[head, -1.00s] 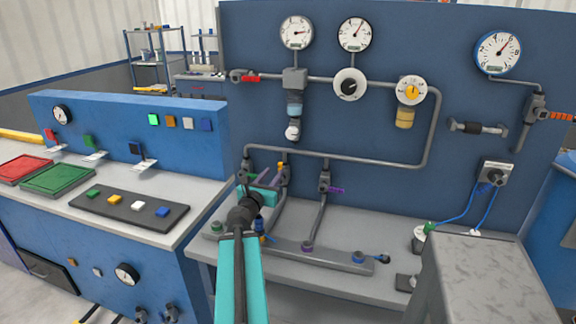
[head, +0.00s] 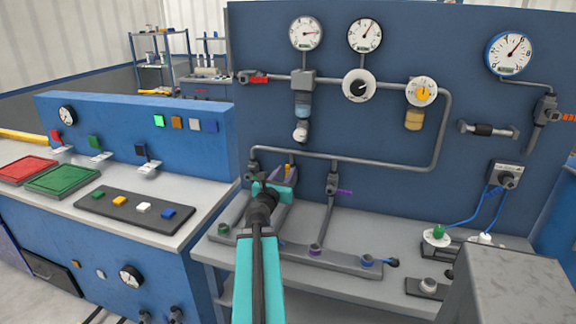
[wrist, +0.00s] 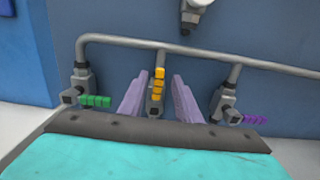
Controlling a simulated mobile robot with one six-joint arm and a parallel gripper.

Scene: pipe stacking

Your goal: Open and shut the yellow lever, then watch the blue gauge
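The yellow lever (wrist: 158,84) points up from the middle valve of a row in the wrist view. In the head view its tip (head: 289,167) shows just beyond my gripper. My gripper (wrist: 159,78) is open, with one purple finger on each side of the lever in the wrist picture. I see gaps on both sides and cannot tell how far the fingers reach past it. The blue gauge (head: 515,53) is the blue-rimmed dial at the panel's upper right. Its needle points up and to the right; its small readout is not legible.
A green lever (wrist: 95,101) sits on the valve at left and a purple lever (wrist: 254,119) on the valve at right, both close to my fingers. A grey pipe (wrist: 205,54) runs above. A grey box (head: 505,285) stands at front right.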

